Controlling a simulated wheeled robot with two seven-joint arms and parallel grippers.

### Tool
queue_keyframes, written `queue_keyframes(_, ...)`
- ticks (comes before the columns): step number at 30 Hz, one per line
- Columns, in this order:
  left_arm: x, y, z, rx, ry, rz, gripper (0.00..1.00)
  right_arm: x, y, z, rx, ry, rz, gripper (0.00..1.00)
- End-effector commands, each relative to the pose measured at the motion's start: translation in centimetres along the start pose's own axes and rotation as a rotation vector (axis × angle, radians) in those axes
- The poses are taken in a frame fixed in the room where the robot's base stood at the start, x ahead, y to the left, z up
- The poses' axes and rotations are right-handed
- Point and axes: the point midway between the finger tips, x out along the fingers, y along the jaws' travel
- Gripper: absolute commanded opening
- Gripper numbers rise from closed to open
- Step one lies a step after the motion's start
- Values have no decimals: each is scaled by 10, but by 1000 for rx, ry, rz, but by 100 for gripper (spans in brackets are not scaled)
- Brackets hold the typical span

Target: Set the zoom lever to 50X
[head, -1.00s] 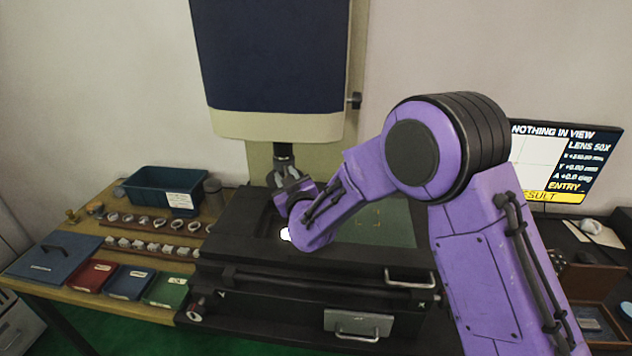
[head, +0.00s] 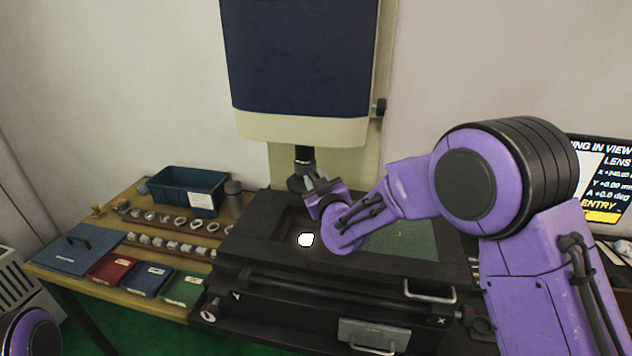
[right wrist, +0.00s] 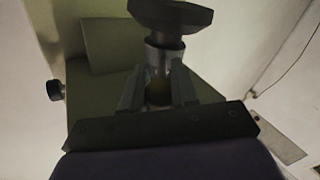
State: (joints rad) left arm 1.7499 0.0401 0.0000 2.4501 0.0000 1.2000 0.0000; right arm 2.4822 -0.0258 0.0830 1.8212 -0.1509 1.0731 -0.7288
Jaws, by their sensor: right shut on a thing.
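My right gripper (head: 314,184) is up at the dark lens barrel (head: 304,156) under the blue and cream machine head (head: 300,125). In the right wrist view its two fingers (right wrist: 158,88) are closed around a small, dim, brownish round knob (right wrist: 157,93), seemingly the zoom lever's end, below a wide dark disc (right wrist: 170,14). The lever's markings cannot be read. The monitor (head: 604,178) is cut off at the right edge; "LENS" shows but its number does not. A purple part of my left arm shows at the lower left; its gripper is out of view.
A white light spot (head: 306,240) lies on the black stage below the lens. On the wooden bench at left are a teal bin (head: 180,193), rows of rings (head: 166,218), and red (head: 112,268), blue (head: 148,279) and green (head: 187,289) trays. A knob (head: 381,106) sticks out of the column.

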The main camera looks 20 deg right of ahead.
Motion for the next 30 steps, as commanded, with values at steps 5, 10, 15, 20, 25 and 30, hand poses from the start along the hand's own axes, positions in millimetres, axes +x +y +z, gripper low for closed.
queue_keyframes(5,0,0,0,0,0,0,43,0,2,-1,2,2,4,54)
queue_keyframes(10,0,0,0,0,0,0,43,0,1,-1,1,1,2,54)
queue_keyframes(15,6,0,2,0,0,0,43,-10,0,1,1,1,1,54)
queue_keyframes(20,20,2,8,0,0,0,43,-47,-1,3,-1,2,1,54)
queue_keyframes(25,29,3,12,0,0,0,43,-85,0,2,0,2,3,54)
queue_keyframes(30,32,3,13,0,0,0,43,-103,2,1,2,1,4,54)
